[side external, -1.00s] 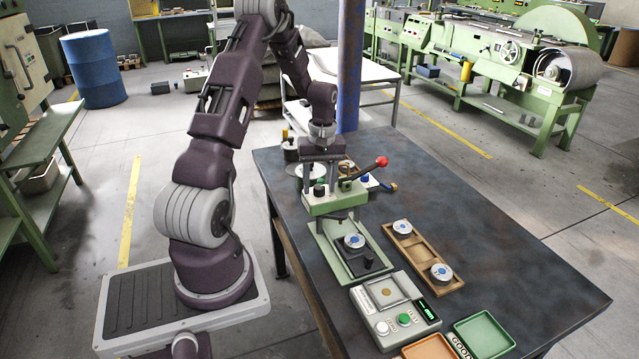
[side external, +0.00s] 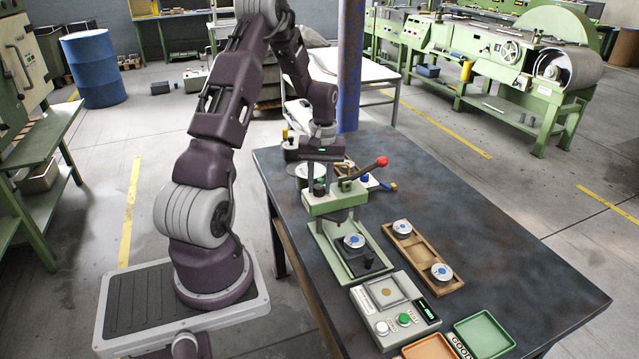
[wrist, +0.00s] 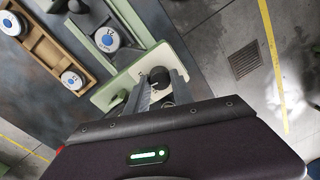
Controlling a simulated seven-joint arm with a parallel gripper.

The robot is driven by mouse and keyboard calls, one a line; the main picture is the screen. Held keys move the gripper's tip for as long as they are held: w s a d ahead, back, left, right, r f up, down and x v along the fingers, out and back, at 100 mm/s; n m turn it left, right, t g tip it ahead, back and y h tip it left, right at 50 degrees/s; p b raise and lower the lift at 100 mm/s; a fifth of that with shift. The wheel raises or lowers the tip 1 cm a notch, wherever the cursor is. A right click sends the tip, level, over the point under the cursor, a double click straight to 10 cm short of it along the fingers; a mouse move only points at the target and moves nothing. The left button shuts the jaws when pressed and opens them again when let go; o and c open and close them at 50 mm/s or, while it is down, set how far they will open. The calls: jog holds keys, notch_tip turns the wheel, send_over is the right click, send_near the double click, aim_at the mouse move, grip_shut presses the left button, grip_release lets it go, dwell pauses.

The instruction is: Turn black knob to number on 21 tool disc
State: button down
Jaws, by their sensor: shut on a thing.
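The black knob (wrist: 159,77) sits on top of the green press head (side external: 335,202). My gripper (wrist: 160,88) points down over the press and is shut on this knob, with a finger at either side of it. In the side view my gripper (side external: 320,181) hides part of the knob. A white tool disc with a blue centre (side external: 354,240) lies under the press head on a dark fixture, and it shows in the wrist view (wrist: 106,39). Two similar discs (side external: 402,227) (side external: 441,272) lie in a wooden tray (side external: 424,257). Their numbers are too small to read.
A red-tipped lever (side external: 380,162) sticks out to the right of the press head. A grey box with buttons (side external: 395,312) stands in front, beside an orange tray (side external: 430,348) and a green tray (side external: 484,336). The table's right side (side external: 500,240) is clear.

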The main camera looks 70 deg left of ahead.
aim_at(321, 187)
jog(key=m, duration=0.5)
jog(key=shift+m, duration=0.3)
dwell(0.4)
jog(key=c, duration=1.1)
grip_release()
jog(key=shift+d, duration=0.1)
notch_tip(321, 187, up, 7)
jog(key=shift+w+d+r, duration=0.1)
jog(key=shift+w, duration=0.05)
